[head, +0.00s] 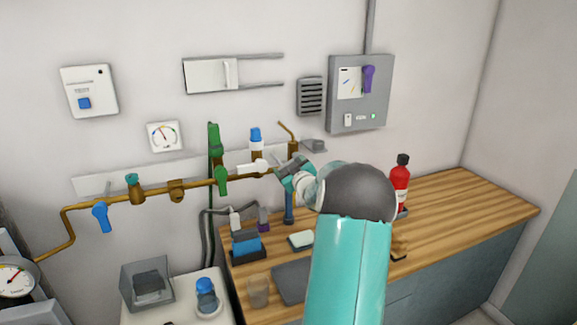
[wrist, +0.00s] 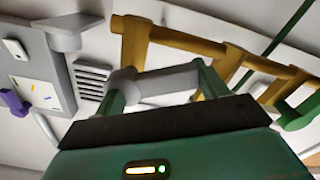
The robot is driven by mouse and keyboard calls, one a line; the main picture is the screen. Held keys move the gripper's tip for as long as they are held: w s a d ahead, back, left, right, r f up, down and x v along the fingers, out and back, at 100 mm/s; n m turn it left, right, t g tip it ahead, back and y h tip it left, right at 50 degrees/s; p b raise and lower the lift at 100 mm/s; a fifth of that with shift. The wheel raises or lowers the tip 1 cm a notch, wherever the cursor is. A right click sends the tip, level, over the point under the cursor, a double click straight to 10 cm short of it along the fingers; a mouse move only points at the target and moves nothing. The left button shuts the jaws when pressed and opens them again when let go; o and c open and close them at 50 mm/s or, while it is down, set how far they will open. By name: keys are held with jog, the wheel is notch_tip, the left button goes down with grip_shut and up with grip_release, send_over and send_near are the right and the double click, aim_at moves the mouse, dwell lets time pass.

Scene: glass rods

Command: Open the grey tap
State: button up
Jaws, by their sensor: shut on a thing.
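The grey tap's handle (wrist: 165,82) is a plain grey bar with a rounded hub at its left end in the wrist view. It lies between the two green fingers of my gripper (wrist: 163,90), which is shut on it. In the head view my gripper (head: 284,168) is at the right part of the brass pipe (head: 150,192). A pale handle (head: 252,168) shows just left of it and seems to be the same tap. My wrist hides part of the pipe there.
Green taps (head: 221,180) and a blue-topped valve (head: 255,136) are close on the left. A grey panel (head: 343,108) with a purple handle (head: 368,78) is on the right. Below is a wooden counter (head: 455,205) with a red bottle (head: 400,185); its right part is clear.

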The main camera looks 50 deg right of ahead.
jog(key=o, duration=1.4)
jog(key=v, duration=1.4)
jog(key=shift+w, duration=0.1)
